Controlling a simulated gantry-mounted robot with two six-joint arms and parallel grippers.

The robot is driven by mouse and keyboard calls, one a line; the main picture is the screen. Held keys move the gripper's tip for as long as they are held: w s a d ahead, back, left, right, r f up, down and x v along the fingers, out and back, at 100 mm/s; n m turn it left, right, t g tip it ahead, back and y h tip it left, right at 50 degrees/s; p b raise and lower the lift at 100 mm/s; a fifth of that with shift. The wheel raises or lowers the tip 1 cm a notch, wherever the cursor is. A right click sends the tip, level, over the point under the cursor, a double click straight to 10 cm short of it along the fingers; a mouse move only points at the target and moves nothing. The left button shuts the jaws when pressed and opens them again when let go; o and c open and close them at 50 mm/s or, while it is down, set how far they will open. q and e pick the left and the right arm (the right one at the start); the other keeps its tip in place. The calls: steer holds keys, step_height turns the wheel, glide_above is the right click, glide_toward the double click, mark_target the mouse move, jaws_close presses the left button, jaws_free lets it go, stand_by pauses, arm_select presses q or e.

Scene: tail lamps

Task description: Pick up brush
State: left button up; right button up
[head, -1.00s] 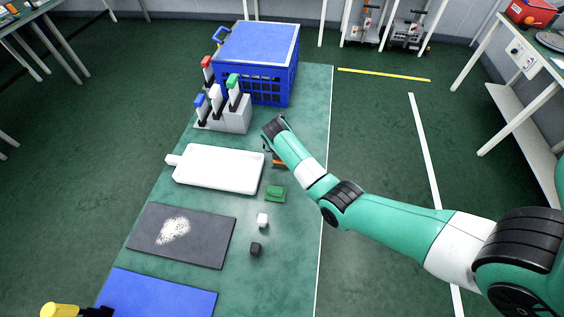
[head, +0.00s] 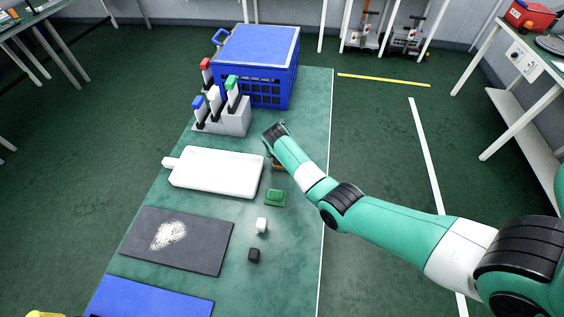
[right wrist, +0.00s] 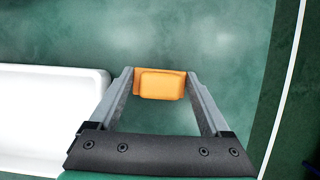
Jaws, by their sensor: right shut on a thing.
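A small orange block-like thing (right wrist: 160,84), apparently the brush, sits between the fingertips of my right gripper (right wrist: 160,82). The gripper is shut on it. No bristles show from this angle. In the head view my right gripper (head: 276,156) is right of the white board, low over the green table. Only a sliver of the orange brush (head: 277,167) shows there below my wrist. I cannot tell whether it still touches the table. My left gripper is not in view.
A white board with a handle (head: 215,172) lies close left. A green block (head: 275,198), a white cube (head: 262,225) and a dark cube (head: 254,255) lie nearer. A grey rack (head: 222,122) and blue crate (head: 262,75) stand behind. The table's right edge is close.

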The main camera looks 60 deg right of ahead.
step_height(320, 180, up, 4)
steer(key=p, duration=0.3)
steer(key=shift+r, duration=0.1)
steer(key=s+a+r+p, duration=0.8)
steer(key=s+a, duration=0.1)
steer(key=a, duration=0.1)
steer(key=shift+a+r+p, duration=0.35)
steer(key=shift+a+r, duration=0.05)
